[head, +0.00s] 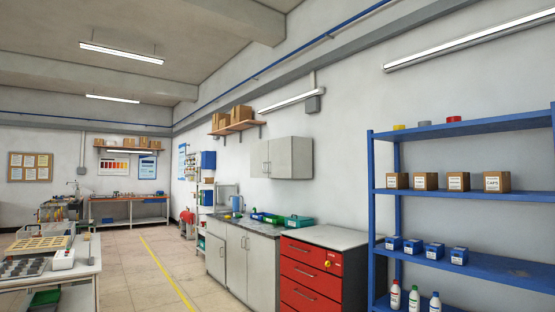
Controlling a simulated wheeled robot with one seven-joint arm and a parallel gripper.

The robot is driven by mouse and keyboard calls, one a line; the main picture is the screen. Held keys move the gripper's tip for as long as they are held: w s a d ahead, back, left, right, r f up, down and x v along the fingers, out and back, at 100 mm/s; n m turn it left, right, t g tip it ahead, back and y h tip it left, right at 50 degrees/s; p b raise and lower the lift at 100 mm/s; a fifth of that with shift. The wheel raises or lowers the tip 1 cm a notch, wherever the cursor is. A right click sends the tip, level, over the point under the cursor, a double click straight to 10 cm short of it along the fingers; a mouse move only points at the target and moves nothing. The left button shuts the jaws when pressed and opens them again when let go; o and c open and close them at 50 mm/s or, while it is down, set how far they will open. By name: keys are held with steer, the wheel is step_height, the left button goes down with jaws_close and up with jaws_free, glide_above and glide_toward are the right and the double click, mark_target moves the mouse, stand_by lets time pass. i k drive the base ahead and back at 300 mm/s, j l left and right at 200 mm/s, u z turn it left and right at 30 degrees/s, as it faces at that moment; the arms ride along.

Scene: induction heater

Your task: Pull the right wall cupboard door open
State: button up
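A light grey wall cupboard (293,157) hangs on the right wall, beyond the blue shelf rack. Its front has two doors, and both look shut. The right wall cupboard door (259,158) is the one nearer to me, with a thin upright handle close to the middle seam. My gripper is not in view, and no part of my arm shows.
Below the cupboard stand a grey base cabinet (236,258) and a red drawer unit (312,278). Green and blue bins (298,222) sit on the counter. A blue rack (480,190) stands at right. A bench (75,275) is at left; the floor (150,270) between is clear.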

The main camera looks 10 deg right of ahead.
mark_target(280, 150)
steer(key=i+j, duration=0.2)
steer(key=i, duration=3.15)
steer(key=i+j, duration=0.15)
steer(key=i, duration=3.25)
steer(key=j+u, duration=0.05)
steer(key=j, duration=0.05)
